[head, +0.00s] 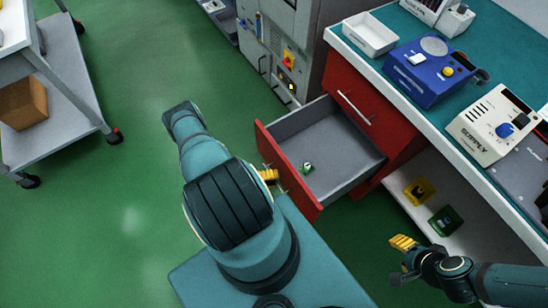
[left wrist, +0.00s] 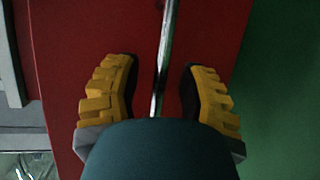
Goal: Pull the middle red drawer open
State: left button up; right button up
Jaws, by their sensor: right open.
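A red drawer (head: 262,150) with a grey inside stands pulled well out of the red cabinet, below a closed red drawer front (head: 358,112) with a silver handle. A small green and white item (head: 307,168) lies inside it. My left gripper (head: 268,176) is at the front of the open drawer, partly hidden by my arm. In the left wrist view the silver bar handle (left wrist: 166,60) runs between the yellow fingers of my left gripper (left wrist: 160,95), with a gap on both sides. My right gripper (head: 402,246) is open and empty at the lower right, away from the drawer.
The bench (head: 400,92) above carries a white tray (head: 369,35), a blue device (head: 430,70) and a cream supply unit (head: 490,125). A shelf below holds a yellow box (head: 419,190) and a green box (head: 445,221). A grey cart (head: 60,85) stands left. Green floor is clear between.

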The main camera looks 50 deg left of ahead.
pick_arm(q)
jog(key=v, duration=1.2)
jog(key=shift+s, duration=0.1)
dwell(0.4)
